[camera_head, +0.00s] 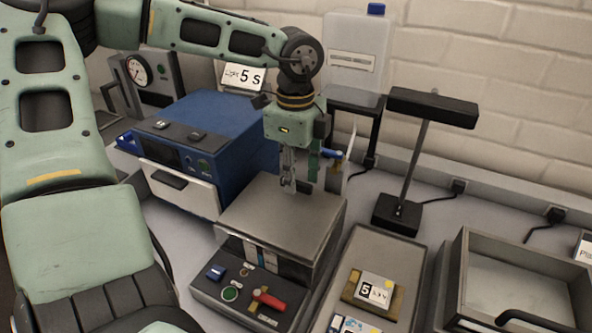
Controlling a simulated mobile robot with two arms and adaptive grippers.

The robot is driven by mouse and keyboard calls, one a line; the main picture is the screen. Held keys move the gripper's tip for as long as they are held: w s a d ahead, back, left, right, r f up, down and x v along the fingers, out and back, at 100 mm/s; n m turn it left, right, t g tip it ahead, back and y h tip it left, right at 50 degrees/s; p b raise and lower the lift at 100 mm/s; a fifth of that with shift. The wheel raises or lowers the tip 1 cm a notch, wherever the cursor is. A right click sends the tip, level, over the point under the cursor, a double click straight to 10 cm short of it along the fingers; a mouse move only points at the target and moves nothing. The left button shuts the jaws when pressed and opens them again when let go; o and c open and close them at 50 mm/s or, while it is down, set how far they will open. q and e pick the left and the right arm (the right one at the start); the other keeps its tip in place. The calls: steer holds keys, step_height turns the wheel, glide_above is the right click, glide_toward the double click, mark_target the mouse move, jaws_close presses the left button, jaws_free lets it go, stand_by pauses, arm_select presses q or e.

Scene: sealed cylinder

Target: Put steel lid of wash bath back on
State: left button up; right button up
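The wash bath (240,303) appears to be the steel box with a control panel at the lower middle. A flat steel surface, which looks like its lid (280,222), covers its top and seems level. My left gripper (288,187) points down at the far part of this lid, with its fingertips at or just above the surface. The fingers show nearly side on, so their gap and anything between them are hidden. My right gripper is not in view.
A blue device (215,125) stands left of the bath. A black lamp-like stand (400,210) is behind right. A grey tray (385,250) holds a small labelled block (370,292). An open metal bin (465,275) stands at the far right. The brick wall closes the back.

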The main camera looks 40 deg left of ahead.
arm_select(q)
step_height(320, 180, up, 12)
steer(key=b, duration=0.2)
steer(key=shift+f, duration=0.1)
stand_by(0.6)
